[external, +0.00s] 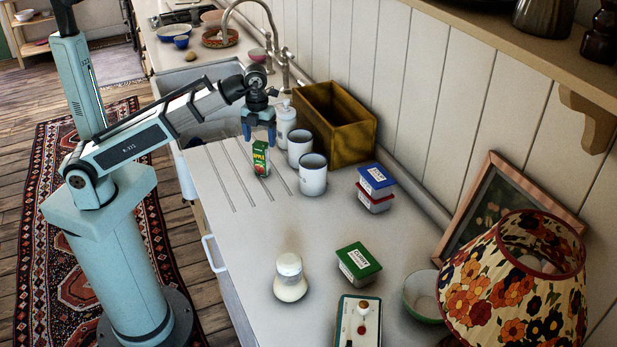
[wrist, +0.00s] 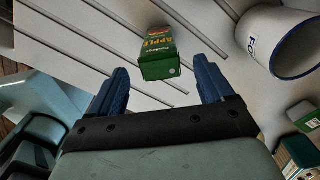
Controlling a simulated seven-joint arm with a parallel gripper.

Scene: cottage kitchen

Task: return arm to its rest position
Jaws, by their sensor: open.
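My gripper (external: 259,130) is open, with its blue fingers pointing down above the left part of the white counter (external: 225,240). In the wrist view my gripper (wrist: 163,92) has its two blue fingers apart, with nothing held between them. A green apple juice carton (external: 261,158) stands upright on the counter just below and beside the fingers in the external view. In the wrist view the carton (wrist: 160,66) shows beyond the gap between the fingertips. I cannot tell its exact distance from them.
Two white mugs (external: 313,176) and a white bottle (external: 285,122) stand close to the right of my gripper, before a wooden box (external: 335,118). A sink (external: 195,78) with a curved faucet (external: 270,35) lies behind. Stacked tubs (external: 376,187), a green-lidded tub (external: 358,262) and a jar (external: 290,278) stand farther forward.

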